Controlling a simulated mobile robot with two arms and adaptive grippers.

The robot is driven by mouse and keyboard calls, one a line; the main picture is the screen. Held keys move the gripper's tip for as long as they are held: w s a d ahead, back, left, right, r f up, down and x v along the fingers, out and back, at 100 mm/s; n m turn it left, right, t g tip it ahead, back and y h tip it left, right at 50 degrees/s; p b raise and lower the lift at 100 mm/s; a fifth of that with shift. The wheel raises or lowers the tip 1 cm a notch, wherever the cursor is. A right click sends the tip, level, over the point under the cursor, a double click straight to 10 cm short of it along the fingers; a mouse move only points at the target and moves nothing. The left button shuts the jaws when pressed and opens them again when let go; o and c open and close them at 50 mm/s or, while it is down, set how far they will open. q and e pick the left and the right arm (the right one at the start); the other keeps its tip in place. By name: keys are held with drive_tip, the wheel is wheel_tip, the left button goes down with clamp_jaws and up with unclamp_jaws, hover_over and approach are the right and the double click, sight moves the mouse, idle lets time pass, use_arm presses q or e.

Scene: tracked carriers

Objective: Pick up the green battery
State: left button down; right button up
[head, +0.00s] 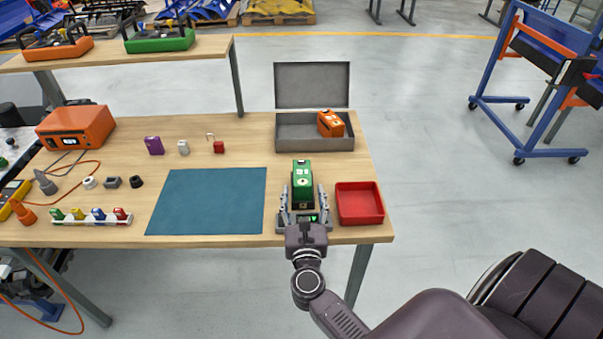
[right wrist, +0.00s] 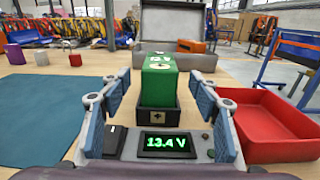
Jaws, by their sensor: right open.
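The green battery (head: 302,180) stands upright in a dark socket of the grey tester (head: 281,226) near the table's front edge. In the right wrist view the green battery (right wrist: 158,80) stands ahead, and the tester's display (right wrist: 166,143) reads 13.4 V. My right gripper (head: 303,193) is open, with one finger on each side of the battery. In the right wrist view a gap shows between the battery and each finger of the right gripper (right wrist: 157,82). My left gripper is not in view.
A red tray (head: 360,222) stands close to the right of the tester. A teal mat (head: 205,200) lies to the left. Behind is an open grey case (head: 312,88) with an orange battery (head: 331,123). Small coloured parts and an orange device (head: 76,127) are further left.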

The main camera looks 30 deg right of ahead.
sight(302, 175)
drive_tip(key=shift+r+p+x, duration=0.25)
drive_tip(key=shift+p+x, duration=0.1)
drive_tip(key=shift+x, duration=0.9)
drive_tip(key=shift+w+d, duration=0.2)
drive_tip(key=shift+w, duration=0.15)
drive_tip(key=p+x, duration=0.1)
drive_tip(key=x, duration=0.2)
drive_tip(key=shift+w+d+f, duration=0.15)
drive_tip(key=shift+w, duration=0.1)
drive_tip(key=shift+w+d, duration=0.15)
drive_tip(key=shift+w, duration=0.1)
drive_tip(key=c, duration=0.8)
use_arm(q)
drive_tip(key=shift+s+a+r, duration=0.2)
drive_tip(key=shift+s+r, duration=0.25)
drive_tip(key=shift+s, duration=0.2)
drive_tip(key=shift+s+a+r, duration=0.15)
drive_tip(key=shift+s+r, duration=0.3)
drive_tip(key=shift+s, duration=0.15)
use_arm(e)
clamp_jaws()
drive_tip(key=shift+w+r, duration=0.1)
drive_tip(key=shift+r, duration=0.1)
